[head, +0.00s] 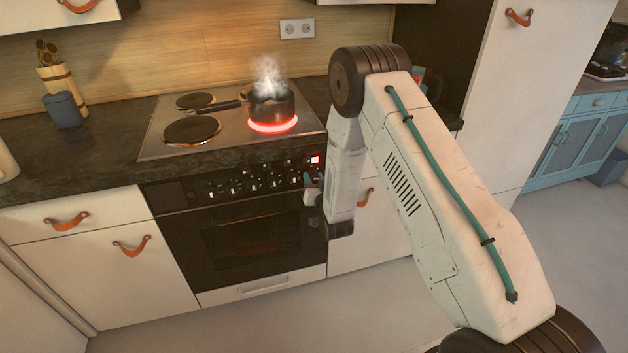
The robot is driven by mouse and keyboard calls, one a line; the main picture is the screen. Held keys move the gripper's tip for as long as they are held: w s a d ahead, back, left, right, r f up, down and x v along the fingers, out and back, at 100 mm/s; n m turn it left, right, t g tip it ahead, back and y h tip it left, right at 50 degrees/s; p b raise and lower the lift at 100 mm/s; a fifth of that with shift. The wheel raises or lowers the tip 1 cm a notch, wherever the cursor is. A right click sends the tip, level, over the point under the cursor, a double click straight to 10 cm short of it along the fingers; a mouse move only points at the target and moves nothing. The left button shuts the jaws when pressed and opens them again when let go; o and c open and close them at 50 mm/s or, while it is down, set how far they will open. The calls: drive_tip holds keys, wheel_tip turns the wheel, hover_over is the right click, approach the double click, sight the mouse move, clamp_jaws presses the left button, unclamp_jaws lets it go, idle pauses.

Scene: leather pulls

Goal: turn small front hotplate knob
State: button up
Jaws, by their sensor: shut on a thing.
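The hotplate knobs (252,186) sit in a row on the black front panel of the oven (262,235). My gripper (310,184) is at the right end of this row, below a small red light (315,160). It is shut on a knob there; the knob itself is mostly hidden by the gripper. I cannot tell from this view which way the knob is turned. The front right hotplate under the saucepan (270,108) glows red, and steam rises from the pan.
The steel hob (160,148) also has two bare dark hotplates on its left side. The pan's handle points left. A utensil holder (62,80) and a blue-grey container (63,111) stand on the left counter. Drawers with leather pulls (66,222) flank the oven. The floor in front is clear.

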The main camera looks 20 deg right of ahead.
drive_tip(key=n, duration=0.4)
drive_tip(key=shift+n, duration=0.3)
drive_tip(key=n, duration=0.5)
drive_tip(key=shift+a, duration=0.1)
drive_tip(key=n, duration=0.5)
drive_tip(key=shift+n, duration=3)
drive_tip(key=o, duration=0.9)
drive_tip(key=shift+o, duration=0.2)
drive_tip(key=shift+s+f, duration=0.1)
